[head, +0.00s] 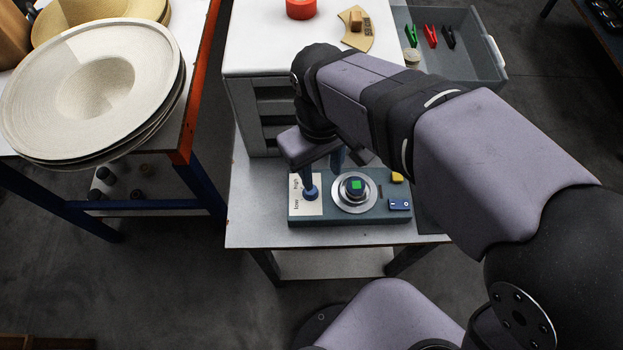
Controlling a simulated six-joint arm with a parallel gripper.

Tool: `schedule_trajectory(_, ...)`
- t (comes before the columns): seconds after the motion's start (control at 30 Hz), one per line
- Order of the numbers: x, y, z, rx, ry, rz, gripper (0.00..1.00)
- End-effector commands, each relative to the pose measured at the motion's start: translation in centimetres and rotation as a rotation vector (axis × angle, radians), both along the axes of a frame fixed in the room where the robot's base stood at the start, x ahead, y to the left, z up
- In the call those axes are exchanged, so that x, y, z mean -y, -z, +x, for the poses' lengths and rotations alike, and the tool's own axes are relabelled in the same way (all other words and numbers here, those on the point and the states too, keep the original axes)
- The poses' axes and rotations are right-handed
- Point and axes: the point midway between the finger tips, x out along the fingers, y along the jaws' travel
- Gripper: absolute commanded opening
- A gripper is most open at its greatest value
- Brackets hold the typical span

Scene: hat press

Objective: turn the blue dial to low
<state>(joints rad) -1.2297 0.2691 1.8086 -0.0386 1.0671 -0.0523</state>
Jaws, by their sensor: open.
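The blue dial (311,194) sits on a white plate at the left end of a teal control panel (345,217). The plate reads "high" toward the back and "low" toward the front. My gripper (322,172) is open and points down over the left part of the panel. Its left finger is in line with the dial and hides part of it. Its right finger is farther right and back, before the round control. I cannot tell whether the left finger touches the dial, or which way the dial points.
A round silver-ringed control with a green square (355,185), a yellow button (397,177) and a blue rocker switch (399,204) share the panel. A white machine (262,52) stands behind. A grey tray (474,70) is at the back right; hats (90,95) are left.

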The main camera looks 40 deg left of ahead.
Motion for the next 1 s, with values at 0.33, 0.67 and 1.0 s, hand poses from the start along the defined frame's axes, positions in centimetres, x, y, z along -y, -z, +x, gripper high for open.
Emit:
schedule_trajectory(0.33,-1.6,-0.3,-1.8,0.01,-0.053,0.003,0.4)
schedule_trajectory(0.67,-1.5,2.9,-1.6,0.008,-0.052,-0.001,0.4)
schedule_trajectory(1.0,-1.4,6.5,-1.4,0.009,-0.051,0.0,0.4)
